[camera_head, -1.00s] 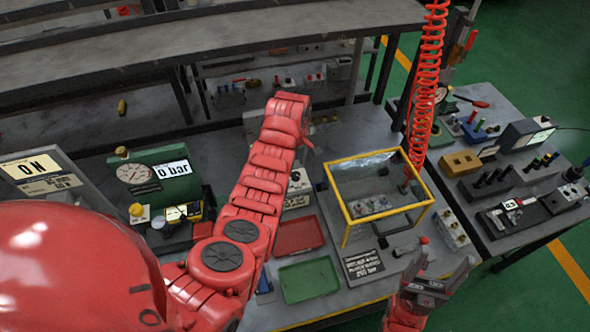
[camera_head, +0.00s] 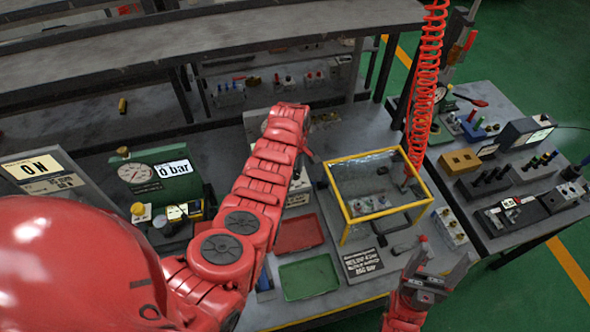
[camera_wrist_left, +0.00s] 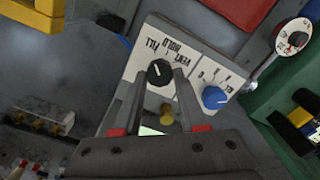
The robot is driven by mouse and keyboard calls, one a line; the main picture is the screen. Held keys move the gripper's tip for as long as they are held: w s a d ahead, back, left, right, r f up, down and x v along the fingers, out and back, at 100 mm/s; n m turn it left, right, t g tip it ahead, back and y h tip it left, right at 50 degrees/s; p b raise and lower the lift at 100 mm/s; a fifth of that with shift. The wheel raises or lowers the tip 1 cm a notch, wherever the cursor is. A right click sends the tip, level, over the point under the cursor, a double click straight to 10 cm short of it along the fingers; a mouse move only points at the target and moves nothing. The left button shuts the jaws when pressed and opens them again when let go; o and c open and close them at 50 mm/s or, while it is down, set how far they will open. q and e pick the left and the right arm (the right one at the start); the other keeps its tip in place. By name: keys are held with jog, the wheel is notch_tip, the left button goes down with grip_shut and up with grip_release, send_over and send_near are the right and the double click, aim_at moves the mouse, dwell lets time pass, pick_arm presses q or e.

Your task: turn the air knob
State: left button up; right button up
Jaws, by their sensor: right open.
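In the left wrist view a pale panel carries a black knob (camera_wrist_left: 159,73) with a white pointer line, a blue knob (camera_wrist_left: 214,97) to its right and a small brass knob (camera_wrist_left: 167,114) below. Lettering on the panel shows upside down. My left gripper (camera_wrist_left: 161,82) has its two fingers on either side of the black knob; I cannot tell whether they press on it. In the head view its fingers are mostly hidden by my red arm. My right gripper (camera_head: 434,274) is open and empty at the front edge of the bench.
A yellow-framed clear box (camera_head: 376,190) stands right of my left arm. A red tray (camera_head: 298,233) and a green tray (camera_head: 309,277) lie in front. A coiled red hose (camera_head: 425,90) hangs behind. A green gauge panel (camera_head: 157,176) stands at left.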

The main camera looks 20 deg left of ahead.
pick_arm(q)
grip_shut()
jog(key=shift+f+m+b, duration=0.15)
jog(key=shift+m+b, duration=0.45)
jog(key=shift+b, duration=0.25)
jog(key=m+b, duration=0.5)
jog(key=b, duration=0.2)
jog(key=shift+w+d, duration=0.1)
jog(key=shift+w, duration=0.05)
jog(key=shift+r+m+b, duration=0.2)
jog(key=shift+m+b, duration=1)
jog(key=shift+m, duration=0.1)
jog(key=o, duration=0.8)
grip_release()
jog(key=shift+c, duration=0.2)
